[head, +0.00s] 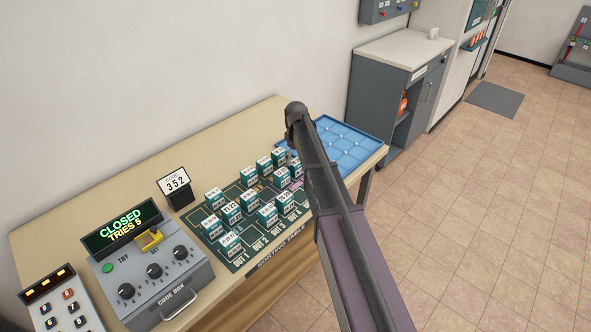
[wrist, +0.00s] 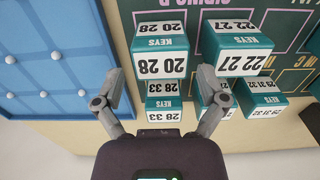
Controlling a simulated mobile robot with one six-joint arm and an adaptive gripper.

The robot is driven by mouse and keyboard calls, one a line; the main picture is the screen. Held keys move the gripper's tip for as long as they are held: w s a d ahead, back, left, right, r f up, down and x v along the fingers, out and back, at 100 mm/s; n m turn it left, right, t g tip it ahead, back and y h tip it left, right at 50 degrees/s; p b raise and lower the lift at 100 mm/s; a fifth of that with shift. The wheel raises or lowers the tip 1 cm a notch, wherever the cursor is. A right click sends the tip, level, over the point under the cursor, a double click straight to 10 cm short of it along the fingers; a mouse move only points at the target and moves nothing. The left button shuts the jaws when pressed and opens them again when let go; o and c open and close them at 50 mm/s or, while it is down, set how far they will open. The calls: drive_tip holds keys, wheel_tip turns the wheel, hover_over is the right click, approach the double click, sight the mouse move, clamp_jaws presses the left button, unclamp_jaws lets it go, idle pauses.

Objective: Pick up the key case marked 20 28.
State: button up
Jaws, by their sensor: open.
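The key case marked 20 28 (wrist: 160,62) is a teal block with white number labels, seen upside down in the wrist view. Gaps show between the fingers and the case; I cannot tell the height difference. In the head view my arm covers the gripper, and I cannot read which case there is 20 28.
A case marked 22 27 (wrist: 237,52) stands close to the right, partly near my right finger. A blue tray (head: 343,140) lies beside the cases; a code box (head: 152,270) stands at the table's other end.

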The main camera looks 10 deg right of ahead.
sight(296, 169)
drive_tip(key=shift+f, duration=0.15)
drive_tip(key=shift+f+b, duration=2.5)
drive_tip(key=shift+b, duration=0.1)
drive_tip(key=shift+s, duration=0.1)
drive_tip(key=c, duration=1)
